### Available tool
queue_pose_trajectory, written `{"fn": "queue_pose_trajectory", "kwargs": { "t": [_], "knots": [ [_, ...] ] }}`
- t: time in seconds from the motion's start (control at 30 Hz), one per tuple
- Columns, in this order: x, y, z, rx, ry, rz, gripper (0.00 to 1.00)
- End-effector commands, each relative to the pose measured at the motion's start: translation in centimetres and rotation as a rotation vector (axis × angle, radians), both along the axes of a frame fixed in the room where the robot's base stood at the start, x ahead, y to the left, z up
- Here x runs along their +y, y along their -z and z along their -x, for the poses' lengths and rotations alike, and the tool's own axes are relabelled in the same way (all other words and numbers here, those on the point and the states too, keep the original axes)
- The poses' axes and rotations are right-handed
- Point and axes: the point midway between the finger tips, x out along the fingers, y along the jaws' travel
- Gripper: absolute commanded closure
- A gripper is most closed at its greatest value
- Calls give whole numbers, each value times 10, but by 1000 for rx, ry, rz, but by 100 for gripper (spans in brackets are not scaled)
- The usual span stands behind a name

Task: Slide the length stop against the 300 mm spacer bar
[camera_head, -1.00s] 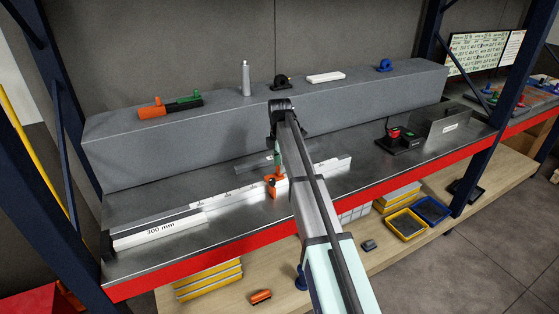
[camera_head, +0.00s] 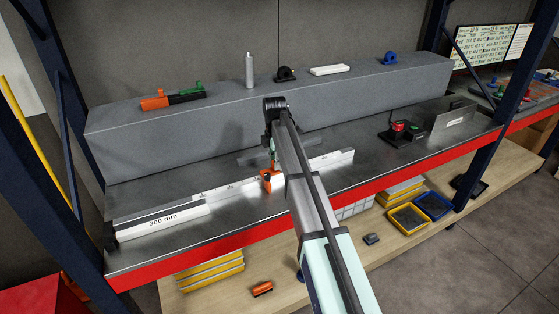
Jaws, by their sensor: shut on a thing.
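The white 300 mm spacer bar (camera_head: 165,221) lies along the front of a long scale rail (camera_head: 325,161), its left end by a black end block (camera_head: 109,236). The orange length stop (camera_head: 267,181) sits on the rail to the right of the spacer bar. A clear gap shows between the stop and the bar's right end. My gripper (camera_head: 273,164) is at the stop, shut on its upper part. My arm reaches in from the bottom right and hides part of the rail. The fingertips are small and partly hidden.
A grey raised block (camera_head: 300,115) runs behind the steel bench, with an orange and green tool (camera_head: 172,98), a silver cylinder (camera_head: 249,70) and a white block (camera_head: 329,70) on top. A black device with a red button (camera_head: 398,129) stands right of the rail.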

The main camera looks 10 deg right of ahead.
Motion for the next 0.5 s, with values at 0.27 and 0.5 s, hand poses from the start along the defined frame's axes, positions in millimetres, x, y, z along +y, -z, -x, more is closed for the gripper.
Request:
{"fn": "queue_pose_trajectory", "kwargs": {
  "t": [0.27, 0.5],
  "knots": [
    [18, -4, 4, -5, -2, -3, 100],
    [33, -4, 8, -6, -2, -3, 100]
  ]
}}
